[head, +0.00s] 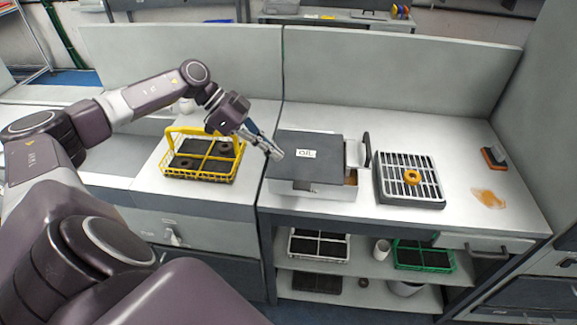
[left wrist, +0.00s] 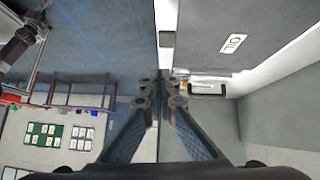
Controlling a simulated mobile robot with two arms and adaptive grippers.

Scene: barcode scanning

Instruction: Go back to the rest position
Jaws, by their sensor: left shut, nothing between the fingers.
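My left gripper (head: 272,150) is shut and empty. It reaches in from the left, in the air between the yellow wire basket (head: 172,172) and the box with a dark, labelled lid (head: 305,168). Its fingertips appear just over or in front of the lid's back left corner; I cannot tell the height. In the left wrist view the fingers (left wrist: 162,95) are close together with nothing between them. My right gripper is in neither view.
The basket holds dark ring-shaped parts. A slatted tray (head: 428,198) with an orange ring (head: 411,177) stands right of the box. A brush-like block (head: 494,158) and an orange stain (head: 488,198) lie at the right. Upright grey panels (head: 400,75) edge the counter's back.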

